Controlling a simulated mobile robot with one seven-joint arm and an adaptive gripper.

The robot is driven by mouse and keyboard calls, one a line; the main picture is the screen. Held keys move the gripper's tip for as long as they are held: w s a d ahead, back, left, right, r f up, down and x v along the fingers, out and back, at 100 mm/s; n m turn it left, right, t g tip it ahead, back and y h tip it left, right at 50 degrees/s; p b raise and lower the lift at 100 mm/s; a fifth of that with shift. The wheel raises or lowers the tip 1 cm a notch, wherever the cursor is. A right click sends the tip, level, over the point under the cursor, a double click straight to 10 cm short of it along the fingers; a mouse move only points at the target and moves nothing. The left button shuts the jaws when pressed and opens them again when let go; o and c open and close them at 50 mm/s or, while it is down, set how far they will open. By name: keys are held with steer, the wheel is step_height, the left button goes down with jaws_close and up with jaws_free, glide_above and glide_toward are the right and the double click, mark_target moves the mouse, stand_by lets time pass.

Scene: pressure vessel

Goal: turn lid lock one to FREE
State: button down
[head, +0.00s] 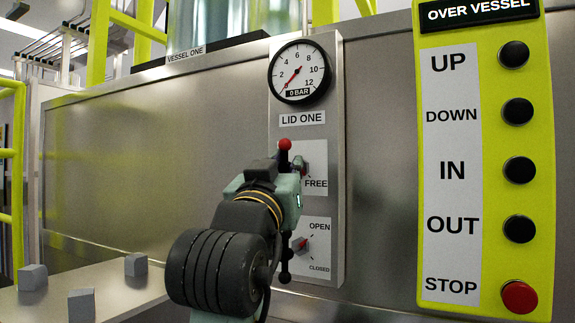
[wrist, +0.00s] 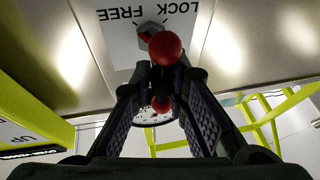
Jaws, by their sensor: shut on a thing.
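The lid lock one selector (head: 304,167) is a small grey knob with a red mark, on the LID ONE panel (head: 318,203) beside the word FREE. In the wrist view the same knob (wrist: 148,31) appears upside down between LOCK and FREE; its exact pointing is hard to tell. The red ball (head: 285,144) shows above my gripper in the head view. The grip contact is largely hidden.
Below is an OPEN/CLOSED knob (head: 299,244); above is a gauge (head: 299,71) near 0 bar. A yellow button box (head: 487,170) stands close on the right. Grey cubes (head: 32,277) lie on a ledge at lower left. The steel wall left of the panel is clear.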

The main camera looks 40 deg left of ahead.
steer(key=shift+s+a+f, duration=0.15)
steer(key=shift+a+f, duration=0.05)
steer(key=shift+a, duration=0.1)
steer(key=c, duration=1.8)
jaws_free()
steer(key=shift+o, duration=0.7)
steer(key=shift+r, duration=0.1)
steer(key=shift+d, duration=0.1)
steer(key=v, duration=1.2)
